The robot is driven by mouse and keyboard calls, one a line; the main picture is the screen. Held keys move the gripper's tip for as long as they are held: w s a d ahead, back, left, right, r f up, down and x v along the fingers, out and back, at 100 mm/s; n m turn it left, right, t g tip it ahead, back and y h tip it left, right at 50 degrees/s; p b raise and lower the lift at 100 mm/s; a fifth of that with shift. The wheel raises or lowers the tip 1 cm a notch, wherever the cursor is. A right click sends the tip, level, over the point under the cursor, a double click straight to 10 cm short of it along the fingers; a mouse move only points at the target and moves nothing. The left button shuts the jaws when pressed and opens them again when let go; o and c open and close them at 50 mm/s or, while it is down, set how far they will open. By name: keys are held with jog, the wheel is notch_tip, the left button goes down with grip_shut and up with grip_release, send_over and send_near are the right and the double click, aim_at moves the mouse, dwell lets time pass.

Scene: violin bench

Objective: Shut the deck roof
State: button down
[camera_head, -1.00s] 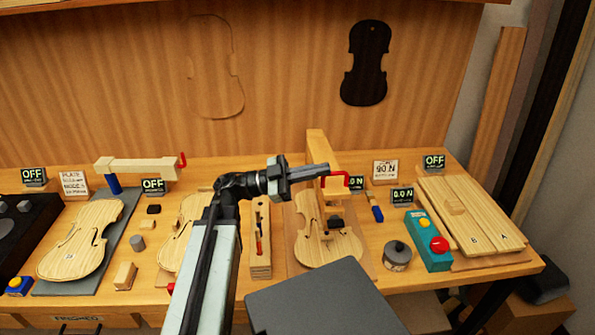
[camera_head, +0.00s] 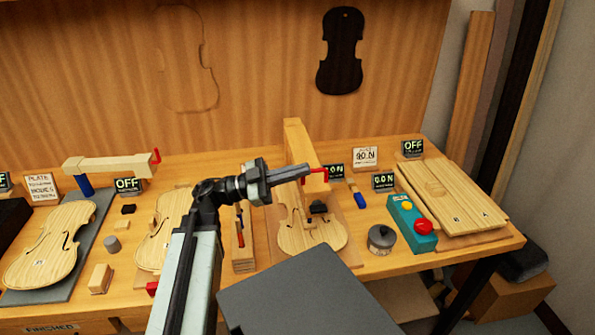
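No part is labelled as a deck roof, and I cannot tell for sure which thing it is. My gripper (camera_head: 306,171) is above the middle of the bench, well left of that board, pointing right. The fingers are too small to read as open or shut.
A teal box (camera_head: 411,222) with yellow and red buttons and a grey lidded pot (camera_head: 381,239) stand left of the board. A violin plate (camera_head: 298,238) lies under the clamp. A dark grey panel (camera_head: 300,295) covers the front middle. An OFF sign (camera_head: 412,147) stands behind the board.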

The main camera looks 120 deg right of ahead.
notch_tip(320, 180, up, 5)
jog(key=p, duration=0.5)
jog(key=a+f+b+v, duration=0.1)
jog(key=b+v, duration=0.3)
jog(key=v, duration=0.6)
jog(key=shift+w+a+f, duration=0.15)
jog(key=shift+a+f, duration=0.05)
